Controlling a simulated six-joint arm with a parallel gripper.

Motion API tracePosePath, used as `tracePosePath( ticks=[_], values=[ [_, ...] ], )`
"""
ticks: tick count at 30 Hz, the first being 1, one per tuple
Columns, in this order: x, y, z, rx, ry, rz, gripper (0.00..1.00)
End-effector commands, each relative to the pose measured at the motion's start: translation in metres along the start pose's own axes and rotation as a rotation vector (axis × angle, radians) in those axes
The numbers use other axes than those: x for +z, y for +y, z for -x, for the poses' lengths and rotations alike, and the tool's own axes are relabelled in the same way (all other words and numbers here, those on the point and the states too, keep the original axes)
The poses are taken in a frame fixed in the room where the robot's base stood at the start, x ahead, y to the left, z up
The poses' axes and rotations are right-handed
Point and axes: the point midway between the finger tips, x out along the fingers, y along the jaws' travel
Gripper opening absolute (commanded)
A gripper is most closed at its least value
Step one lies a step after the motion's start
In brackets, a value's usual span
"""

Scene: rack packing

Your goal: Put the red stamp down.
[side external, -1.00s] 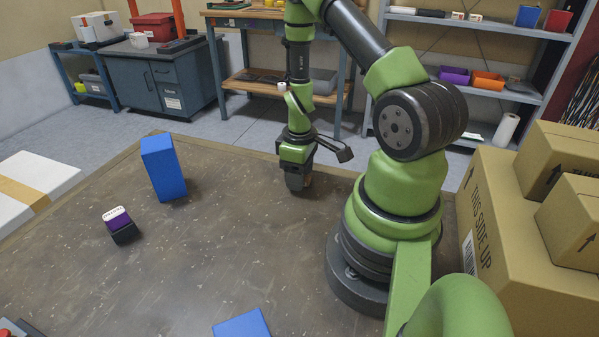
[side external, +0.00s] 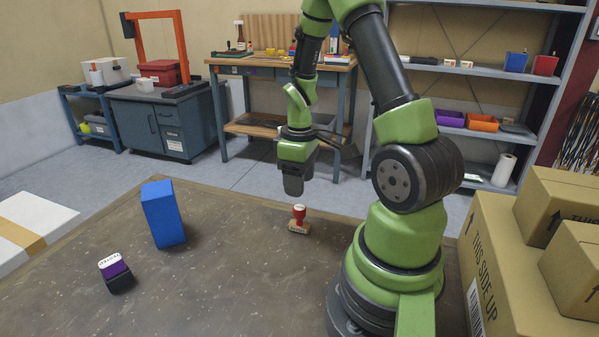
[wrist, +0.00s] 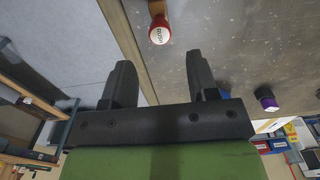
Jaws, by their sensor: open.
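The red stamp (side external: 299,212) stands upright on the brown table, on its wooden base, in the side view. Its red round top also shows in the wrist view (wrist: 159,32), beyond the fingertips. My gripper (side external: 293,190) hangs above and slightly left of the stamp in the side view, apart from it. In the wrist view the two dark fingers (wrist: 158,72) are spread wide with nothing between them. The gripper is open and empty.
A blue block (side external: 163,214) stands upright on the table at the left. A purple-and-black stamp (side external: 115,272) sits nearer the front left. Cardboard boxes (side external: 560,215) are stacked at the right. The table between the blue block and the red stamp is clear.

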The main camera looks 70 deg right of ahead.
Motion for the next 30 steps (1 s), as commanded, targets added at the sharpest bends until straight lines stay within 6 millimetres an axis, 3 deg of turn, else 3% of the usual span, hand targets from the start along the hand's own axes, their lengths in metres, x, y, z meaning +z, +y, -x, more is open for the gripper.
tracePosePath(
  ticks=[8,11,16,21,24,30],
  values=[
    [-0.007,-0.009,0.031,0.019,0.035,-0.018,0.54],
    [-0.016,-0.029,0.061,0.043,0.103,-0.056,0.54],
    [-0.019,-0.084,0.123,0.035,0.277,-0.154,0.54],
    [0.003,-0.138,0.169,-0.062,0.444,-0.243,0.54],
    [0.022,-0.162,0.185,-0.140,0.515,-0.283,0.54],
    [0.048,-0.186,0.199,-0.258,0.580,-0.330,0.54]
  ],
)
